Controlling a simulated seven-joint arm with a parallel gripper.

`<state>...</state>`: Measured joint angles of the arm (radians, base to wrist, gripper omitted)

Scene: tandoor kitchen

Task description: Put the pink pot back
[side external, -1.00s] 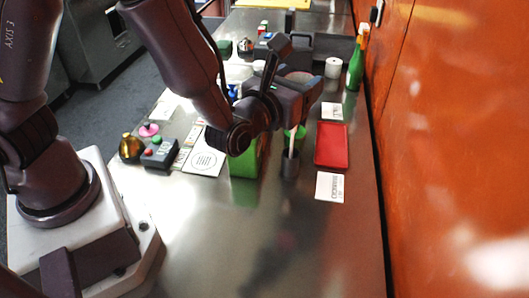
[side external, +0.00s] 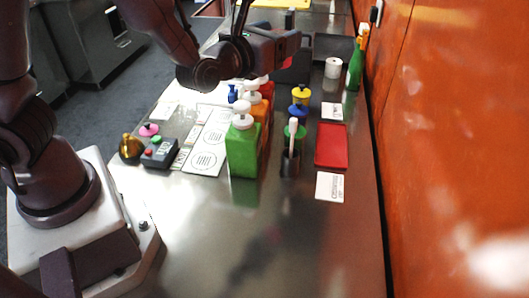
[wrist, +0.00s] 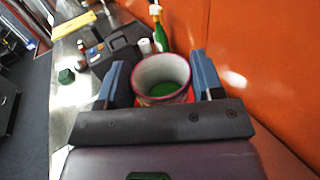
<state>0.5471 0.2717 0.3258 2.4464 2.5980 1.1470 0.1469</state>
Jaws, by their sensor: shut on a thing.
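My gripper (wrist: 161,76) is shut on a round pot (wrist: 160,99) with a pink-red rim. In the wrist view the pot sits upright between the two blue-grey fingers, its pale inside showing and something green in the bottom. In the side view my gripper (side external: 272,45) is over the far half of the steel counter, and only a reddish bit of the pot (side external: 291,42) shows past it. I cannot tell the pot's exact height.
Green (side external: 243,155) and orange (side external: 262,110) pump dispensers stand mid-counter. A green bottle (side external: 355,70) and white roll (side external: 333,68) stand near the orange wall.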

